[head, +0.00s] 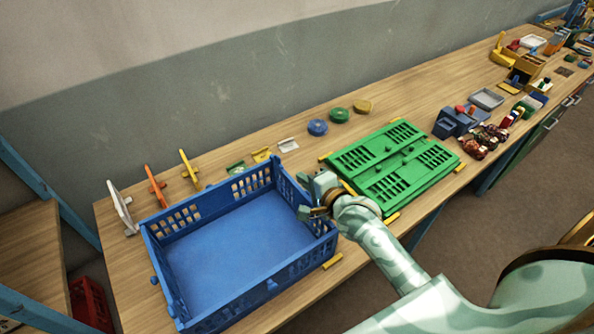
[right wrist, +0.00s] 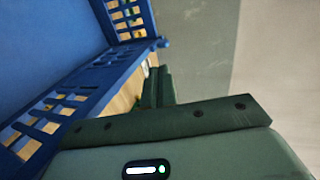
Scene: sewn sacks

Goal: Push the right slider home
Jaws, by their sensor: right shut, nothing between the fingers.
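The blue crate (head: 240,236) stands open and empty on the bench. A small blue knob (head: 155,280) sticks out of its left side. In the right wrist view, a rounded blue knob (right wrist: 163,43) projects at the far end of the slotted crate wall (right wrist: 85,88); I take it for the right slider, but cannot tell how far in it is. My right gripper (head: 304,212) is shut and empty at the crate's right wall. In the right wrist view its fingers (right wrist: 158,88) are together, beside the wall and short of the knob; contact is unclear. My left gripper is out of view.
A folded green crate (head: 392,160) lies close to the right of the blue crate, leaving a narrow gap. Yellow strips (head: 332,261) mark the bench. Coloured discs (head: 318,127) lie behind, and upright handled pieces (head: 156,187) stand at the back left.

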